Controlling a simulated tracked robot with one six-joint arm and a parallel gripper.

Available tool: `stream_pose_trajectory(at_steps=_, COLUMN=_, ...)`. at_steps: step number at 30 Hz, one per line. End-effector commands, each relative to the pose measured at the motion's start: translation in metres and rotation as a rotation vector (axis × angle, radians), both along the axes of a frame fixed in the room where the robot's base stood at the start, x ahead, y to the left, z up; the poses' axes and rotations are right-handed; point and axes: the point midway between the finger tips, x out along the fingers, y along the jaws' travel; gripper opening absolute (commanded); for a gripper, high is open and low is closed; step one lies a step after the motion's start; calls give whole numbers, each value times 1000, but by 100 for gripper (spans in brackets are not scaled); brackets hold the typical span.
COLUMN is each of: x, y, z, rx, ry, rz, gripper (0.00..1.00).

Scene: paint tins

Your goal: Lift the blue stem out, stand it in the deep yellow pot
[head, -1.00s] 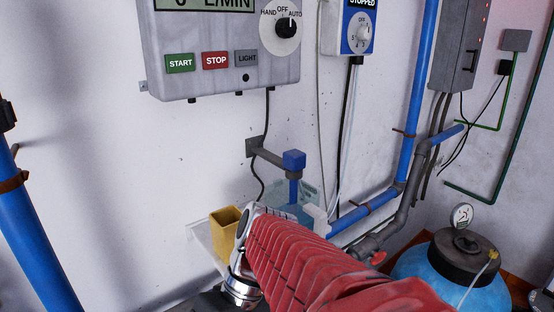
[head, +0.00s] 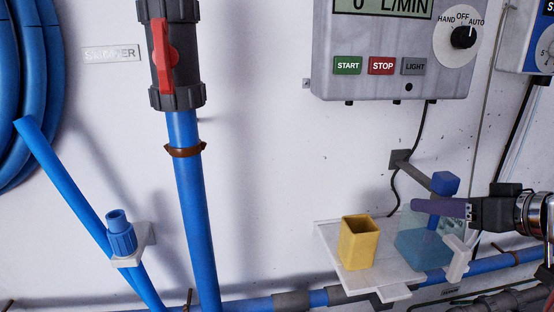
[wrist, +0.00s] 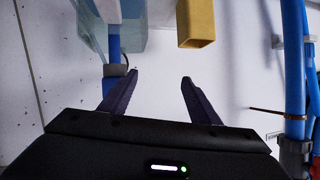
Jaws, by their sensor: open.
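The blue stem (head: 445,183) has a square blue head and stands upright in a clear, bluish tank (head: 412,250) on the shelf. The yellow pot (head: 358,248) stands open-topped and upright to the left of the tank. My gripper (head: 418,207) reaches in from the right, and a dark finger crosses in front of the stem below its head. The wrist view shows my gripper (wrist: 160,77) open with nothing between the fingertips. The tank (wrist: 147,42) and pot (wrist: 197,22) show at its top edge. A blue upright there lies left of the gap; I cannot tell if it is the stem.
The pot and tank share a small white shelf (head: 330,237) on the wall. A white bracket (head: 457,258) stands right of the tank. A control box (head: 385,60) hangs above.

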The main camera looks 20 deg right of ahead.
Motion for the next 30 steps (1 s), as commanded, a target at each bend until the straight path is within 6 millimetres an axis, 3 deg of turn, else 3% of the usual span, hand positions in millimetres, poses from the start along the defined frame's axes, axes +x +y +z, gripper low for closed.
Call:
stream_pose_trajectory(at_steps=1, x=-7, y=-20, z=13, rx=-48, ry=-29, rz=-49, gripper=56)
stream_pose_trajectory(at_steps=3, x=-16, y=-41, z=27, rx=-105, ry=-59, rz=-100, gripper=56)
stream_pose_trajectory(at_steps=7, x=-26, y=-62, z=43, rx=-170, ry=-89, rz=-154, gripper=56)
stream_pose_trajectory(at_steps=20, x=-26, y=-66, z=45, rx=-181, ry=-94, rz=-164, gripper=56)
stream_pose_trajectory(at_steps=30, x=-3, y=-67, z=36, rx=-179, ry=-94, rz=-158, gripper=56)
